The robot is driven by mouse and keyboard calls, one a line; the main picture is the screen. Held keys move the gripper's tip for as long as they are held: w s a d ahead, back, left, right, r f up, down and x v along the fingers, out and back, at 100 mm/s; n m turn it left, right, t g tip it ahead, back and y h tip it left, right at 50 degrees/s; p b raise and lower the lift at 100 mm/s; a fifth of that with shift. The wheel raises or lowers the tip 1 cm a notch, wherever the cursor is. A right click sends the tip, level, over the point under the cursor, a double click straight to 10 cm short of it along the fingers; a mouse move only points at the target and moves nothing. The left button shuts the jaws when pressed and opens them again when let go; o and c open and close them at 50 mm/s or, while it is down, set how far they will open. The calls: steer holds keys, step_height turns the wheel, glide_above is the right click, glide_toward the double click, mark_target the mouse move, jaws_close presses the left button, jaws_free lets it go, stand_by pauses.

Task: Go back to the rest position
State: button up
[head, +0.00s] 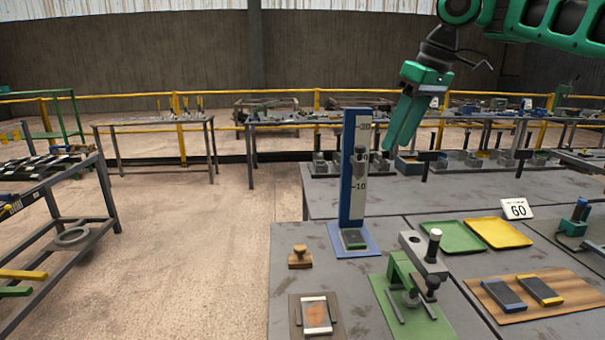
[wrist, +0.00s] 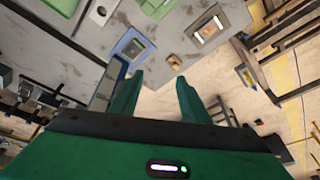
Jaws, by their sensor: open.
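My gripper (head: 405,125) hangs from my green arm at the upper right of the head view, above the back of the grey workbench. In the wrist view my gripper's two green fingers (wrist: 158,90) stand apart with nothing between them. Behind the gap the wrist view shows pale floor and the bench edge. The gripper is to the right of the upright blue and white scale post (head: 357,170) in the head view and touches nothing that I can see. No rest position is marked in either view.
The grey bench (head: 400,200) carries a green fixture (head: 410,290), a green tray (head: 450,237), a yellow tray (head: 499,232), a sign reading 60 (head: 516,209), a wooden board (head: 520,310) with two blocks and a wooden stamp (head: 300,257). Open floor (head: 200,240) lies to the left.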

steer(key=s+d+f+m+g+h, duration=0.1)
steer(key=s+d+f+m, duration=0.4)
steer(key=s+f, duration=0.4)
steer(key=s+d+f+m+h, duration=0.1)
steer(key=s+d+f+m, duration=0.3)
steer(key=s+d+f, duration=0.4)
steer(key=s+d+f+m+g, duration=0.1)
steer(key=s+d+f+m, duration=0.4)
steer(key=s+f, duration=0.6)
steer(key=s+d, duration=0.2)
steer(key=s, duration=0.4)
steer(key=shift+s+f+m+g+h, duration=0.2)
steer(key=shift+s+m+g+h, duration=0.1)
steer(key=shift+h, duration=0.1)
steer(key=shift+w+f, duration=0.2)
steer(key=shift+w, duration=0.45)
